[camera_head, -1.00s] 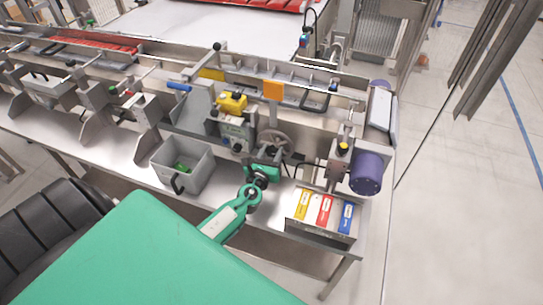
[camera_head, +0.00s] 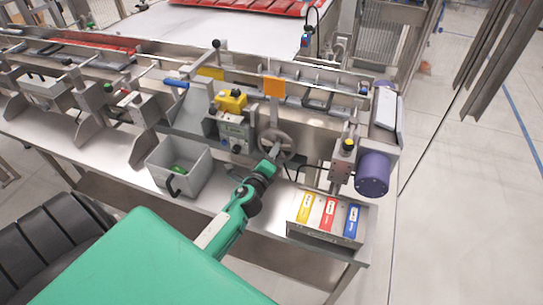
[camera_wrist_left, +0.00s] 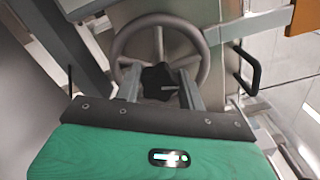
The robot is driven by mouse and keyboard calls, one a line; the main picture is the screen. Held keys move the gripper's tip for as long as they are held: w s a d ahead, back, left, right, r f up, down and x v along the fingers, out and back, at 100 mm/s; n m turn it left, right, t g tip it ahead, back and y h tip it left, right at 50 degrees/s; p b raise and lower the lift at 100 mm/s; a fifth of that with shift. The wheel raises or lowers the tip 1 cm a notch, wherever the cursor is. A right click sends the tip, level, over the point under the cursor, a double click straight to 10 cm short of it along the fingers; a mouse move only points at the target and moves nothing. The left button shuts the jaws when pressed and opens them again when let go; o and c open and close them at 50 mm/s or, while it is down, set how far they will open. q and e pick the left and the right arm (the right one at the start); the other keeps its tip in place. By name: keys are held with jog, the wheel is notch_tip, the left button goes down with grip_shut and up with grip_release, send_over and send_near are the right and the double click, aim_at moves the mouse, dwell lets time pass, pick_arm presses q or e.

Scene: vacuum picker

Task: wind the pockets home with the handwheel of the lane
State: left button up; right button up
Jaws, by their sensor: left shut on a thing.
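The grey handwheel (camera_head: 290,146) stands on the front of the lane, below an orange plate. In the left wrist view its round rim (camera_wrist_left: 204,50) and black star-shaped hub knob (camera_wrist_left: 160,80) fill the upper middle. My left gripper (camera_head: 274,153) reaches the wheel from the front. Its two fingers stand on either side of the hub knob, shut on it; the exact contact is partly hidden. The lane's pockets (camera_head: 297,87), parted by thin grey dividers, lie behind the wheel. My right gripper is not in view.
A grey bin (camera_head: 205,171) with green bits stands left of my left arm. A tray (camera_head: 318,237) with yellow, red and blue labelled pieces stands at the right. A control box with a yellow top (camera_head: 232,100) is left of the wheel; a purple motor (camera_head: 372,174) is right.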

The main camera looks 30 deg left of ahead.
pick_arm(q)
jog(key=shift+f+n+b, duration=0.1)
jog(key=shift+n+b, duration=0.2)
jog(key=shift+n, duration=1.2)
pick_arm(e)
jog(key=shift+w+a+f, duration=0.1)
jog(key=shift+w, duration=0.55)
pick_arm(q)
jog(key=o, duration=1)
jog(key=shift+c, duration=0.2)
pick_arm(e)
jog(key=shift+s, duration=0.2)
pick_arm(q)
jog(key=b+v, duration=0.2)
jog(key=v, duration=1.2)
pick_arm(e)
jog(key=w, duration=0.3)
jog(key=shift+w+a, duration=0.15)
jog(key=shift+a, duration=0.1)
